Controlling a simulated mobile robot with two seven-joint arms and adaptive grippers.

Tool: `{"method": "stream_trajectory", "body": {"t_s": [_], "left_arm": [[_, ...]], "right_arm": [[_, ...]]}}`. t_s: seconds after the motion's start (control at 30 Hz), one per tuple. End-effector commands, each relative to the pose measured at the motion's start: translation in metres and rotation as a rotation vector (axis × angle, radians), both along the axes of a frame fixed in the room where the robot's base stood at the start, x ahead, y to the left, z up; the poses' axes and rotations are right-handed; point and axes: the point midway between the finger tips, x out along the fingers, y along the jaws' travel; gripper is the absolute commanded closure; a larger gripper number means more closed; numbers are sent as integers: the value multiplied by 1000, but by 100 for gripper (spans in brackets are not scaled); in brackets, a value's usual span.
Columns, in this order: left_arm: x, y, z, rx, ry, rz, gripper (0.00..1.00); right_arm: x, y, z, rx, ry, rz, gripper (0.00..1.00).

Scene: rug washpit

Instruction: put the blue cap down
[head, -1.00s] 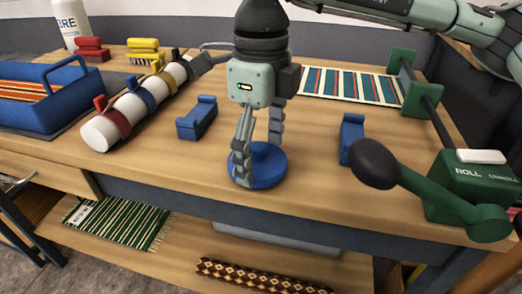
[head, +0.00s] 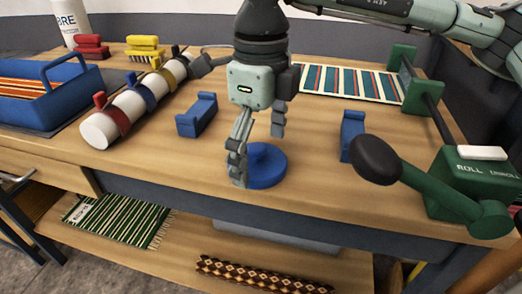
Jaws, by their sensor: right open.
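The blue cap (head: 266,167) is a round disc with a small knob on top. It lies flat on the wooden table near the front edge. My right gripper (head: 257,155) points down over the cap with its fingers spread. One finger is at the cap's left side, and the other stands higher, behind the cap. The gripper is open and holds nothing. I cannot tell whether the near finger still touches the cap. My left gripper is not in view.
Blue cradles (head: 197,115) and (head: 352,136) stand either side. A white tube (head: 122,117) with coloured clamps lies left, by a blue tote (head: 40,104). A green roller machine (head: 472,180) with a dark-knobbed crank stands right. A striped rug (head: 350,84) lies behind.

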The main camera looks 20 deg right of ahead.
Motion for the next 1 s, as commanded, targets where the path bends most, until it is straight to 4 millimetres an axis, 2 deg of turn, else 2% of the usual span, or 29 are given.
{"method": "stream_trajectory", "body": {"t_s": [0.17,0.23,0.7,0.83,1.0], "left_arm": [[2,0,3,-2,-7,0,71],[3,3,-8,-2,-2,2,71],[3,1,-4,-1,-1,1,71],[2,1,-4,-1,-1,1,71],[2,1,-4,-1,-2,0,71]], "right_arm": [[0,0,3,0,0,0,0],[1,0,8,1,-2,0,0],[0,1,103,0,-1,2,0],[0,0,117,-1,-1,2,0],[0,0,123,-1,1,3,0]]}}
